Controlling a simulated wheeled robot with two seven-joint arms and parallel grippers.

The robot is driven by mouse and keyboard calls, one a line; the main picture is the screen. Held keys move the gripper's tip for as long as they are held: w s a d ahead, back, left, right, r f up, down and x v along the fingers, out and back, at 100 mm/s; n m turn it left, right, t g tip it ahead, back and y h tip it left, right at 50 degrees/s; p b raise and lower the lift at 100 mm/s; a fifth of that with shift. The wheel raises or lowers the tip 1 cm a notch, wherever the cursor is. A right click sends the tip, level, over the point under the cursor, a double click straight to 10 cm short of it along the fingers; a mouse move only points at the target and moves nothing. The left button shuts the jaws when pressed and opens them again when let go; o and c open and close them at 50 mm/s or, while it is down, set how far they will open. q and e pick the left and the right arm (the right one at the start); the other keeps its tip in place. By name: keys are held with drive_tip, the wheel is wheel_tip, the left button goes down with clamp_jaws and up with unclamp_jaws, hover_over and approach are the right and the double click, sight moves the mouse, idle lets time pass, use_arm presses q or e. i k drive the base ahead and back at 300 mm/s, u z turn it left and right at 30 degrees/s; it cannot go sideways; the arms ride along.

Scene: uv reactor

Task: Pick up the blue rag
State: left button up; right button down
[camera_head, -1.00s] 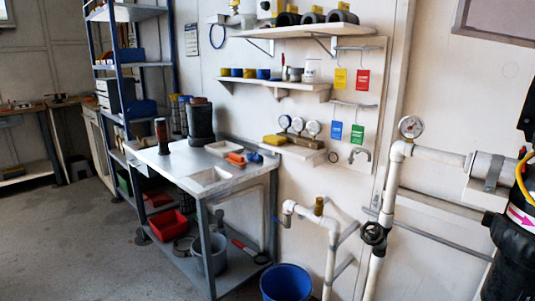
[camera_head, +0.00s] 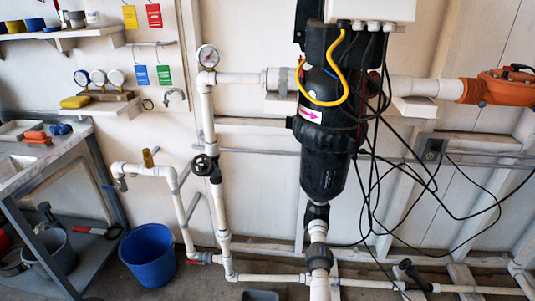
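A small, crumpled-looking blue item (camera_head: 60,128), which may be the blue rag, lies at the back right corner of the metal workbench (camera_head: 72,150) at the left edge of the camera_head view. It is too small to tell for sure. It lies to the right of an orange item (camera_head: 36,137), close to the wall. Neither of my grippers shows in the view.
A blue bucket (camera_head: 148,255) stands on the floor right of the workbench. White pipes (camera_head: 217,205) with a valve and a pressure gauge (camera_head: 208,57) run up the wall. A black reactor vessel (camera_head: 322,150) with hanging cables (camera_head: 375,190) fills the middle.

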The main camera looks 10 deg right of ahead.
sight(61, 129)
drive_tip(key=u, duration=0.4)
drive_tip(key=k, duration=1.1)
drive_tip(key=u, duration=1.4)
drive_tip(key=i, duration=2.15)
drive_tip(key=z, duration=0.8)
drive_tip(key=i, duration=1.15)
drive_tip(key=z, duration=1.25)
